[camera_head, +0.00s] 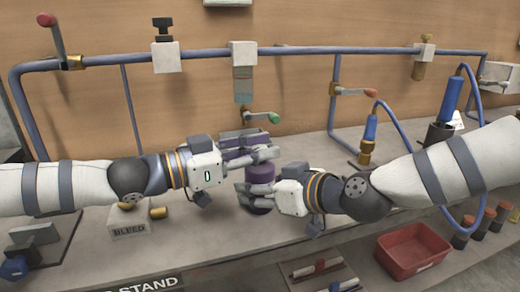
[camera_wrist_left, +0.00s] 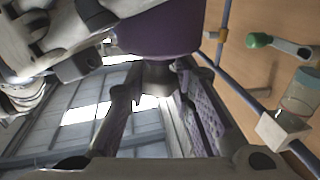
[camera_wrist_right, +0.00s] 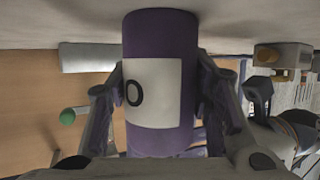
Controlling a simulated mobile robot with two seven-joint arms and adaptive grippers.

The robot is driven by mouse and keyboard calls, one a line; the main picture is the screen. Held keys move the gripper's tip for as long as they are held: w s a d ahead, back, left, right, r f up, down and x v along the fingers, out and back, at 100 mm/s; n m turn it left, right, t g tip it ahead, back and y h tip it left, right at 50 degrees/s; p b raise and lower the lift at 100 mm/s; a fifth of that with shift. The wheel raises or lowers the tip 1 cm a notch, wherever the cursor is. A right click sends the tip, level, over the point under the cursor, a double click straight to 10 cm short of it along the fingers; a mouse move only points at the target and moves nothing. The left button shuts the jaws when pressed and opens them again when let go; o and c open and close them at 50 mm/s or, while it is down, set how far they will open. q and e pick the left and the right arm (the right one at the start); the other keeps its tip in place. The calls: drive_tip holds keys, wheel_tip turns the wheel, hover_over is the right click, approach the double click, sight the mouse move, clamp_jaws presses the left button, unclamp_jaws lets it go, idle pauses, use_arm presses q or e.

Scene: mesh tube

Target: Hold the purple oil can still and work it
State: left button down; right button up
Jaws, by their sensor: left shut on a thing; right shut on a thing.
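The purple oil can (camera_head: 262,204) stands upright on the bench, largely hidden by my grippers in the head view. In the right wrist view the can (camera_wrist_right: 160,38) fills the middle and shows a white label with a dark "0". My right gripper (camera_head: 250,192) is shut on the can's body, one finger on each side. My left gripper (camera_head: 270,147) is above it, its fingers at the can's top. In the left wrist view those fingers are shut around a grey top part (camera_wrist_left: 158,76), beside the purple body (camera_wrist_left: 155,32).
A blue pipe with a green-knobbed lever (camera_head: 273,117) runs behind. A "BLEED" block (camera_head: 129,230) stands at front left. A red tray (camera_head: 413,250) lies at the right front, with several capped cylinders beyond it. Tools lie on mats at the front edge.

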use_arm(q)
drive_tip(key=c, duration=1.3)
unclamp_jaws()
drive_tip(key=shift+c, duration=0.2)
drive_tip(key=shift+a, duration=0.1)
drive_tip(key=v, duration=1.2)
